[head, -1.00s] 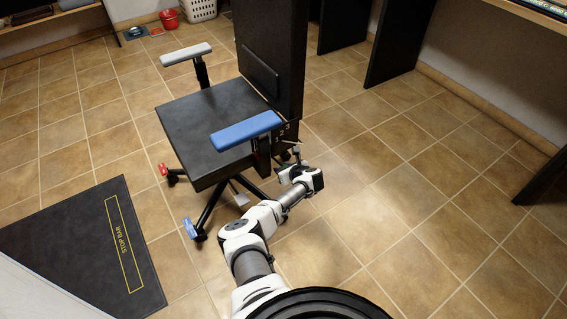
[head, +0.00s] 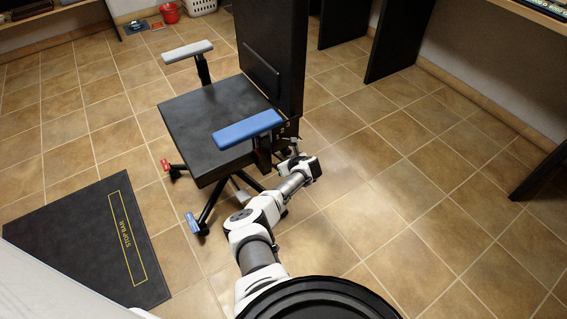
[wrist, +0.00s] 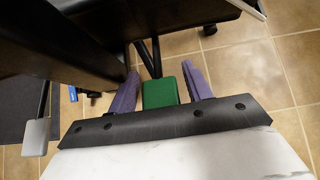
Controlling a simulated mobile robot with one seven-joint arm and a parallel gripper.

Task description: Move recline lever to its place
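A green block-shaped grip (wrist: 160,93) shows between my fingers in the wrist view; I cannot tell for certain that it is the recline lever's end. My gripper (wrist: 162,75) has purple fingers on either side of it, with narrow gaps visible, so it looks open around the grip. In the head view my gripper (head: 292,158) is low beside the chair (head: 208,113), below the blue armrest (head: 247,130) and near the base of the backrest. The green grip is not clear there. A grey-tipped lever or paddle (wrist: 37,135) shows at the left in the wrist view.
The backrest (head: 270,55) rises close to my gripper. The caster legs have a red end (head: 166,165) and a blue end (head: 192,223). A dark mat (head: 75,240) lies at left. Tiled floor (head: 400,190) to the right is clear, up to dark desk panels (head: 400,45).

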